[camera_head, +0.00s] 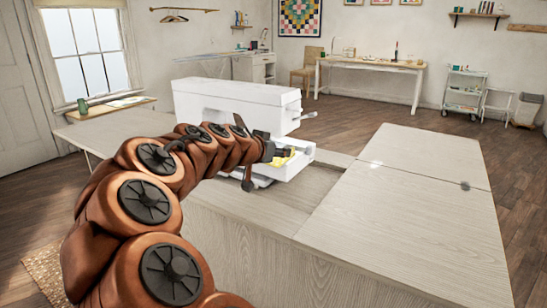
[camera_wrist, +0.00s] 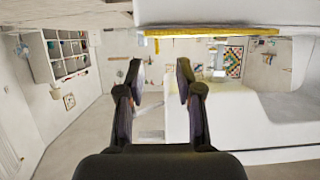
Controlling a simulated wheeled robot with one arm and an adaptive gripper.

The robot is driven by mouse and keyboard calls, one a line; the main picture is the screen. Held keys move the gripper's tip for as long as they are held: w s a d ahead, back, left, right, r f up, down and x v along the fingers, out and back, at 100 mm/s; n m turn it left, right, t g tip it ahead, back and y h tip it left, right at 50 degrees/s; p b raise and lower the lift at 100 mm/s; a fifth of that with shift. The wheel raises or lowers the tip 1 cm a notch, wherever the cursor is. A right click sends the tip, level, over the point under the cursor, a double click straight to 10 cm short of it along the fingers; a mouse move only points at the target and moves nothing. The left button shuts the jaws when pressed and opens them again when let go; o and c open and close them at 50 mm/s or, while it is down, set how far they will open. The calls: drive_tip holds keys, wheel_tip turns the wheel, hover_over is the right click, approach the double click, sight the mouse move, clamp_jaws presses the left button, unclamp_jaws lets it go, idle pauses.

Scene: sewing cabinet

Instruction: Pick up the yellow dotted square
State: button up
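A yellow piece of fabric (camera_head: 282,158) lies on the white sewing machine's bed, partly hidden by my gripper in the head view. In the wrist view it is a thin yellow strip (camera_wrist: 210,30), seen edge-on along a white surface at the top of the picture. Its dots and full outline cannot be made out. My gripper (camera_head: 270,152) is beside the fabric, under the machine's arm. In the wrist view the two dark fingers (camera_wrist: 160,82) are apart with nothing between them, and the strip is above the fingertips in the picture.
The white sewing machine (camera_head: 235,97) stands in the cabinet top, its arm close above my gripper. The wooden cabinet top (camera_head: 400,215) is bare at the right. A worktable (camera_head: 375,65) and a small cart (camera_head: 462,90) stand far back.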

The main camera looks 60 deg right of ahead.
drive_tip(key=shift+r+b+x, duration=0.1)
drive_tip(key=shift+b+x, duration=0.15)
drive_tip(key=shift+x, duration=1.4)
drive_tip(key=shift+r+b+x, duration=0.15)
drive_tip(key=shift+b+x, duration=0.05)
drive_tip(key=shift+x, duration=1.45)
drive_tip(key=shift+s, duration=0.25)
clamp_jaws()
